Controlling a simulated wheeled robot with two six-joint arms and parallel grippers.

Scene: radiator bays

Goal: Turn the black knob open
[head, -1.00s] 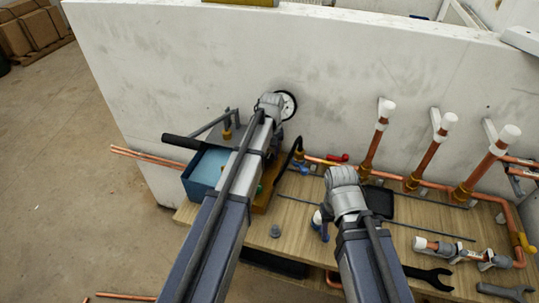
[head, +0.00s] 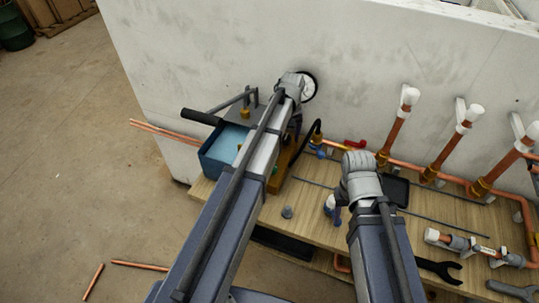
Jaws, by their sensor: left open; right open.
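I cannot make out a black knob in the head view; my arms cover part of the bench and pump. The hand pump's blue tank (head: 222,150) stands at the bench's left end, with a black-gripped lever (head: 201,117) pointing left. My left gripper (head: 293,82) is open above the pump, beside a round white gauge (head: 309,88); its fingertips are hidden. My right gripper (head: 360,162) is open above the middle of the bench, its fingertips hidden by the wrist. A red handle (head: 355,144) and a blue handle (head: 318,152) sit on the pipework behind it.
Copper pipes (head: 396,128) with white caps rise along the pale wall (head: 200,50). The wooden bench (head: 318,222) carries a grey cap (head: 287,212), a black tray and a pipe assembly (head: 470,247). Wrenches (head: 438,268) lie at the front right. Loose copper pipes lie on the floor.

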